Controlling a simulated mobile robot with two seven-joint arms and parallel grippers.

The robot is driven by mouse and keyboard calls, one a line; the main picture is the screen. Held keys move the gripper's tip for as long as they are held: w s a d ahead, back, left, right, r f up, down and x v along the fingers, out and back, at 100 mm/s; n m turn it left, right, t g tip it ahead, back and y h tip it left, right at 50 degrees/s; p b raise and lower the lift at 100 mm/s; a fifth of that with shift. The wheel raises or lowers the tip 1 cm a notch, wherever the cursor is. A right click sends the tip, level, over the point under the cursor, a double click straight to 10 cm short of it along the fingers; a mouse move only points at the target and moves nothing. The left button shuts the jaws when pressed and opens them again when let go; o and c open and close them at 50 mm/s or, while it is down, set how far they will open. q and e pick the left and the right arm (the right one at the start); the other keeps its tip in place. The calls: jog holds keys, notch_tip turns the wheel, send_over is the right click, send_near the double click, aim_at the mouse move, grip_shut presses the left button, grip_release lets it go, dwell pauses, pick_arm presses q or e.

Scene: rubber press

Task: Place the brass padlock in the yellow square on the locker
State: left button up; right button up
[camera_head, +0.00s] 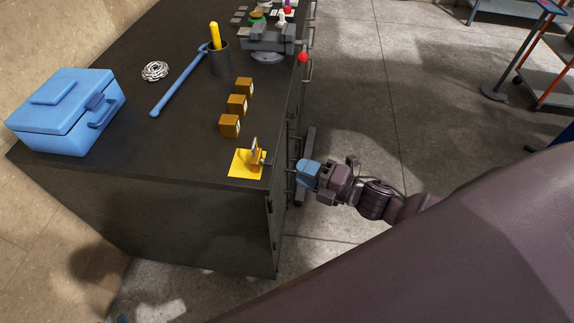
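The brass padlock (257,157) is at the right part of the yellow square (241,166), near the front right corner of the dark locker top (180,178). Its grey shackle points up. My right gripper (289,170) is just right of the locker's edge, on the arm that comes in from the right. It is close to the padlock. Its fingers are small and dark against the locker, so I cannot tell whether they are open or touch the padlock. My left gripper is out of view.
A blue toolbox (66,112), a blue bar (178,82), a chain coil (154,71), a dark cup (219,62) and a grey vise (268,42) are on the top. Handles line the locker's right side.

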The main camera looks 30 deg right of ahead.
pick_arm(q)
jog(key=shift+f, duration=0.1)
pick_arm(e)
jog(key=s+d+f+m+g+h, duration=0.1)
jog(key=s+f+m+h, duration=0.4)
jog(key=m, duration=0.7)
jog(key=s+d+f+m+g+h, duration=0.1)
jog(key=s+d+f+m+h, duration=0.2)
jog(key=m, duration=0.9)
notch_tip(320, 180, down, 4)
jog(key=s+h, duration=0.2)
jog(key=h, duration=0.1)
jog(key=shift+s+d+r+m+g, duration=0.2)
jog(key=shift+s+r+m+g, duration=0.1)
jog(key=shift+s+g, duration=0.1)
